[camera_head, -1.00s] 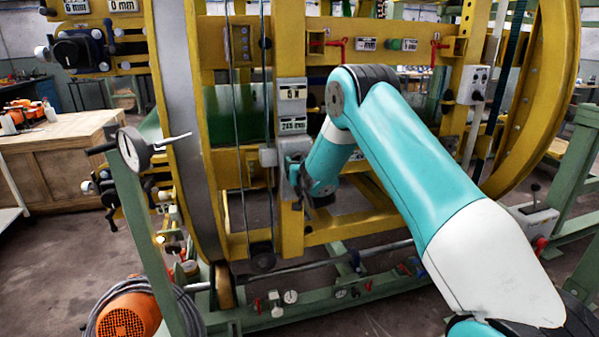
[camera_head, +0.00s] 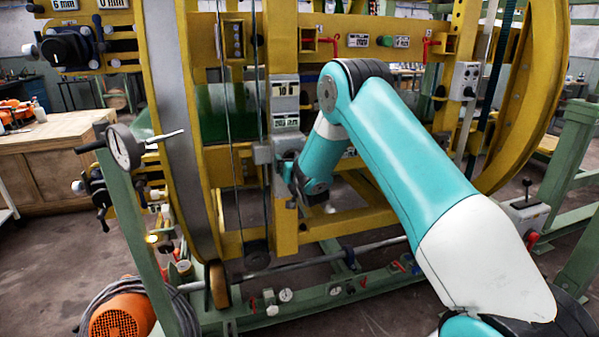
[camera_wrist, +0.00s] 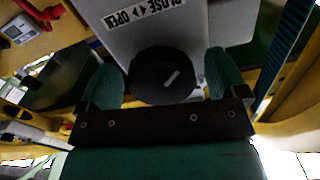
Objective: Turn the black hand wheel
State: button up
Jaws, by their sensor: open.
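In the wrist view a round black knob or hand wheel (camera_wrist: 163,76) with a pale slanted mark sits on a grey box (camera_wrist: 190,28). A label (camera_wrist: 143,12) reading "CLOSE" and "OPEN" is on the box, upside down in this view. My gripper (camera_wrist: 165,82) is open, with one green finger on each side of the black wheel; small gaps seem to show, and contact cannot be told. In the head view my gripper (camera_head: 292,178) is at the grey box (camera_head: 287,145) on the yellow upright, and the wheel there is hidden behind my arm.
A yellow ring frame (camera_head: 182,130) surrounds the work area. A dial gauge (camera_head: 124,146) stands on a green post at left. An orange motor (camera_head: 120,315) lies low left. A wooden bench (camera_head: 50,160) is farther left. A red lever (camera_head: 322,41) is above my arm.

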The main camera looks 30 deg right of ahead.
jog(key=b+v, duration=1.2)
jog(key=v, duration=0.5)
jog(key=shift+r, duration=0.1)
